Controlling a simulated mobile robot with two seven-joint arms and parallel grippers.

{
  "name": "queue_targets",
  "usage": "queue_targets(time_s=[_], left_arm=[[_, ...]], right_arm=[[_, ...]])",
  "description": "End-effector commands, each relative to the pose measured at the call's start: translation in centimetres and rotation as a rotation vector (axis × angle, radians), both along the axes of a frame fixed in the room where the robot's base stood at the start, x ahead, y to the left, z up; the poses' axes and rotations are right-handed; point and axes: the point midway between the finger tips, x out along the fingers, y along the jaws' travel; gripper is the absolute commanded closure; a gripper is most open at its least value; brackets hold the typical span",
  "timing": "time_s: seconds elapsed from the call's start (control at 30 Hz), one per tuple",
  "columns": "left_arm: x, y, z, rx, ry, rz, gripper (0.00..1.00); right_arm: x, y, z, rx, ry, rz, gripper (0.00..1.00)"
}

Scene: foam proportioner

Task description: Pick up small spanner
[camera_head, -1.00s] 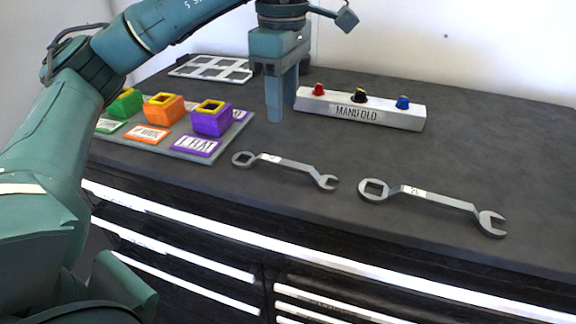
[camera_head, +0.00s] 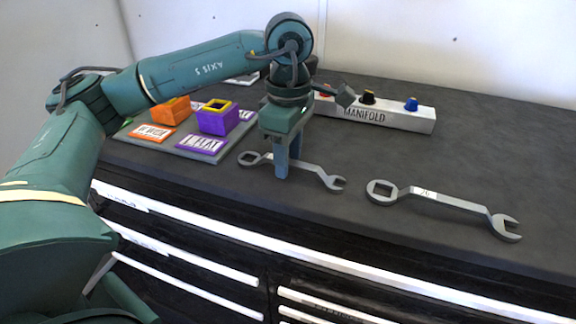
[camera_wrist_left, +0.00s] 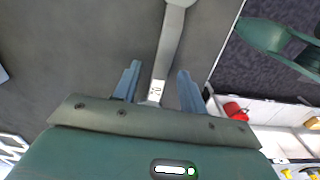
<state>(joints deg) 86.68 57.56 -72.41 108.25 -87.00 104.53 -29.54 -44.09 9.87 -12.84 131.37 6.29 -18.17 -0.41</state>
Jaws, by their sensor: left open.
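The small spanner (camera_head: 320,172) lies on the dark worktop, its ring end to the left and its open jaw to the right. My left gripper (camera_head: 282,174) points down at its middle and hides part of the shank in the head view. In the left wrist view, the spanner's shank (camera_wrist_left: 167,48) runs between the two open blue fingers of my left gripper (camera_wrist_left: 157,82), with its "20" label near them. A gap shows on each side of the shank. My right gripper is not in view.
A larger spanner (camera_head: 448,200) lies to the right. Behind stands the white manifold block (camera_head: 385,118) with coloured knobs. A board with a purple box (camera_head: 217,123) and an orange box (camera_head: 172,111) is at the left. The worktop's front edge is close.

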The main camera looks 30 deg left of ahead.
Motion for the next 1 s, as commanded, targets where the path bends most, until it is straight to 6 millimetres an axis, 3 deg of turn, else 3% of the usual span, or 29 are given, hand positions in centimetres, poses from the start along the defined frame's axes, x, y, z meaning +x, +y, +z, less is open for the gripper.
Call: queue_targets(time_s=[0.87,1.0], left_arm=[[-0.01,-0.01,-0.47,0.001,0.001,0.000,0.58],[-0.01,-0.01,-0.46,0.001,0.001,0.000,0.69]], right_arm=[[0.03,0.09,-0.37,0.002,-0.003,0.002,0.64],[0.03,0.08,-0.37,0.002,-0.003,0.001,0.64]])
